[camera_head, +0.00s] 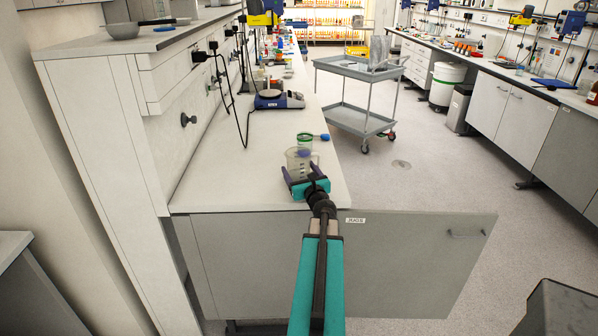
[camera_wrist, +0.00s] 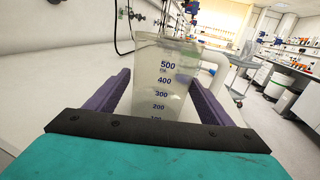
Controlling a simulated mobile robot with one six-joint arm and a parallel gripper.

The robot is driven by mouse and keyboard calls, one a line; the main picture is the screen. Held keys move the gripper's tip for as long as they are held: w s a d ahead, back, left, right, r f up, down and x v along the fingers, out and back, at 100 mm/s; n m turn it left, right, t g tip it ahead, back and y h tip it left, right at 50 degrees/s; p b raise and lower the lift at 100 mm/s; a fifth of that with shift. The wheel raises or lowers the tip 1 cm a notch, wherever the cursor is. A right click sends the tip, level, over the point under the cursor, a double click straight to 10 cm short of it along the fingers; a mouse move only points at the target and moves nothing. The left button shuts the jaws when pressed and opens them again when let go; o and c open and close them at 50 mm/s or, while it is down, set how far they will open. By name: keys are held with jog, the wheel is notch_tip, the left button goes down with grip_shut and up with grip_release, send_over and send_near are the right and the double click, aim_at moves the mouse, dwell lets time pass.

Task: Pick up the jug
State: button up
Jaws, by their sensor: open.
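The jug (camera_head: 299,160) is a clear measuring jug standing upright near the front end of the white bench top. In the wrist view the jug (camera_wrist: 165,85) shows blue volume marks up to 500 and a pale handle at its upper right. My gripper (camera_head: 301,178) is open at the jug. In the wrist view its two purple fingers (camera_wrist: 158,90) lie on either side of the jug, with a gap visible on the left. Contact on the right cannot be told. The jug's base is hidden behind my gripper.
A green-banded container (camera_head: 305,140) and a blue-ended item (camera_head: 323,137) sit just behind the jug. A blue hotplate-like device (camera_head: 279,100) stands farther back with a black cable (camera_head: 240,125). An open cabinet door (camera_head: 420,262) juts out in front. A grey trolley (camera_head: 352,118) stands right.

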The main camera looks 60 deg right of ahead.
jog(key=shift+d, duration=0.1)
jog(key=shift+p+x, duration=0.7)
jog(key=shift+x, duration=0.4)
jog(key=shift+p+x, duration=0.5)
jog(key=shift+x, duration=0.9)
jog(key=shift+f, duration=0.1)
jog(key=c, duration=1)
jog(key=shift+r, duration=0.85)
jog(key=shift+r+b, duration=0.4)
jog(key=shift+r, duration=0.45)
jog(key=s+d+b, duration=0.1)
jog(key=s+d, duration=0.1)
jog(key=s, duration=0.5)
jog(key=s+d+r+b, duration=0.1)
jog(key=s+d+b, duration=0.1)
jog(key=s, duration=0.6)
jog(key=shift+s+d+r, duration=0.2)
jog(key=shift+d+r, duration=0.1)
jog(key=shift+d, duration=0.05)
